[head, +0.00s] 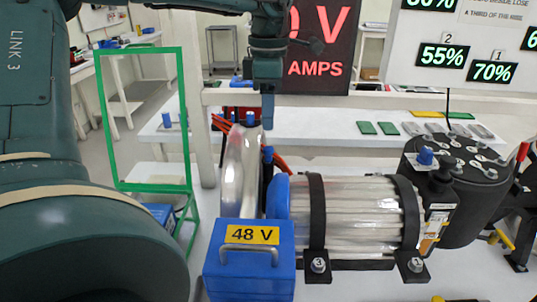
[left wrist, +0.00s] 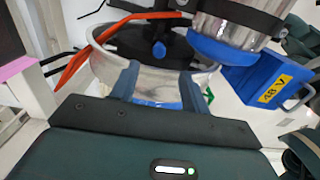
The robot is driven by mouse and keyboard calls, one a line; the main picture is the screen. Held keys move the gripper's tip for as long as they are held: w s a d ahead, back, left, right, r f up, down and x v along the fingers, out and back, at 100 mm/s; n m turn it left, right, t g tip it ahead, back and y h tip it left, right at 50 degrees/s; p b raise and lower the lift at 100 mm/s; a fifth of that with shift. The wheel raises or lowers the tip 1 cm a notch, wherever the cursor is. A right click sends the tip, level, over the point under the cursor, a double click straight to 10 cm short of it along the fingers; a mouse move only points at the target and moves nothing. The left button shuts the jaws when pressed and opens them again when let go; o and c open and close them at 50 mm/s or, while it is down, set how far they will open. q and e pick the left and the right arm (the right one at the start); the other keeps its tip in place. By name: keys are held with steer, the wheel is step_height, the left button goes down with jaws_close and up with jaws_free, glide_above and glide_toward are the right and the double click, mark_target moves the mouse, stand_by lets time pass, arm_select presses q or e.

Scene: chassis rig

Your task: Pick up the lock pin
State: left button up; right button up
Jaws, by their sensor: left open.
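A small blue knob on a dark stem (head: 267,153), which looks like the lock pin, stands upright behind the blue 48 V box. In the left wrist view the blue knob (left wrist: 158,50) shows beyond the fingertips, over a dark part ringed by metal. My left gripper (head: 268,118) points down just above the knob in the head view, apart from it as far as I can tell. Its two fingers (left wrist: 156,82) are spread with a gap between them, and I see nothing gripped. The pin's lower end is hidden. My right gripper is not in view.
The blue 48 V box (head: 250,280) stands at the front, beside a clear ribbed cylinder (head: 360,215) with black straps. Orange cables (left wrist: 115,35) run close to the knob. A black drum (head: 455,205) stands right. The white bench (head: 340,133) behind holds green and grey plates.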

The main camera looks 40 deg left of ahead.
mark_target(269, 148)
arm_select(q)
step_height(269, 148, down, 8)
steer(key=shift+f+p, duration=0.15)
steer(key=shift+p, duration=0.4)
jaws_close()
stand_by(0.3)
